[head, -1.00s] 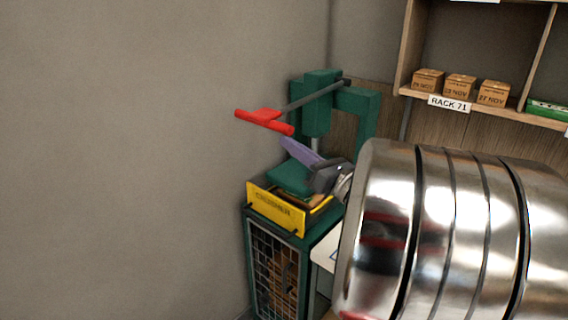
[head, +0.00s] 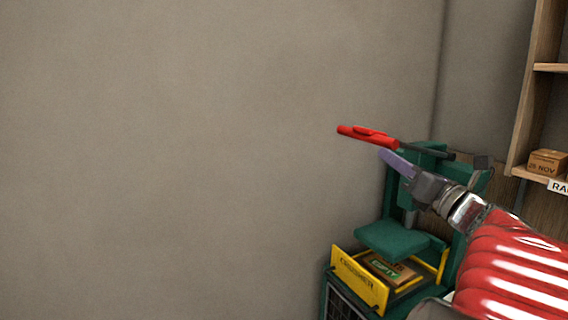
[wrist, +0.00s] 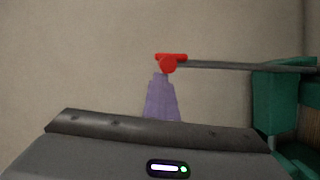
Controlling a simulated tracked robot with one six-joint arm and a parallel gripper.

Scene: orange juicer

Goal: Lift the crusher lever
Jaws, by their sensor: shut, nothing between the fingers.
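The green crusher (head: 396,238) stands at the lower right in the head view. My gripper (head: 385,155), with purple fingers, is shut and empty just below the handle. The wrist view shows the fingertips (wrist: 160,76) right under the red handle (wrist: 169,61); whether they touch is hard to tell. In that view the rod runs right, nearly level, to the green frame (wrist: 275,100). The yellow tray (head: 358,282) below the press plate holds a box marked EMPTY.
A bare grey wall (head: 180,150) fills the left and background. A wooden shelf with a small box (head: 546,161) is at the right. My red arm section comes in from the lower right.

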